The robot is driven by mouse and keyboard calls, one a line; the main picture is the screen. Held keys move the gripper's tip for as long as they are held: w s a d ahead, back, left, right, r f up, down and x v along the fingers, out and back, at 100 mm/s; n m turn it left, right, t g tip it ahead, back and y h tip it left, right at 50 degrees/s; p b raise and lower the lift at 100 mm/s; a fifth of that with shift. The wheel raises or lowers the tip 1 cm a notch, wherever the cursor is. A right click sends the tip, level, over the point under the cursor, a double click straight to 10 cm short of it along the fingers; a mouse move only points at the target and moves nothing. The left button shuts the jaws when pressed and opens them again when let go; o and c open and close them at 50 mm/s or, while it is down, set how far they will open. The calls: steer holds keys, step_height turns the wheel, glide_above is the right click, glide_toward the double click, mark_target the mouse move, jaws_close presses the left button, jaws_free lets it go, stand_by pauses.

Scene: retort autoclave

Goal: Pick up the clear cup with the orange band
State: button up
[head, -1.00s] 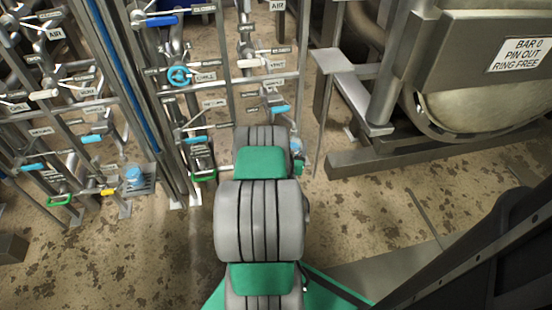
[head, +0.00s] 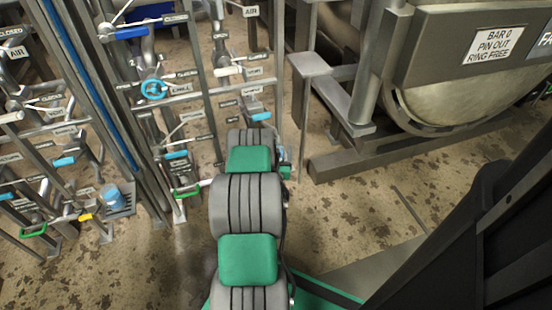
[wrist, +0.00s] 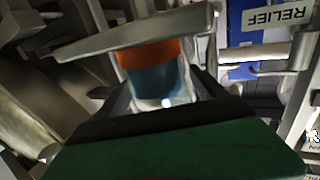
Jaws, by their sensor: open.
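The clear cup with the orange band (wrist: 152,75) shows in the wrist view, upper middle, with blue below the band. A grey metal bar crosses in front of its top, so its rim is hidden. My gripper (wrist: 162,98) is open, its dark fingers on either side of the cup's lower part. I cannot tell whether they touch it. In the head view my arm hides the gripper, and I cannot make out the banded cup there.
Pipe racks with levers and a blue handwheel (head: 154,90) stand at left. A blue cup-like object (head: 112,197) sits on a small grated shelf. A grey stand (head: 312,65) and large vessel (head: 455,95) are at right. A "RELIEF" label (wrist: 275,15) is near the gripper.

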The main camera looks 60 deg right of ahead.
steer(key=shift+w+d, duration=0.25)
steer(key=shift+d, duration=0.35)
steer(key=shift+c, duration=0.4)
steer(key=c, duration=1.5)
steer(key=shift+r, duration=0.1)
steer(key=shift+c, duration=0.5)
steer(key=shift+r, duration=0.1)
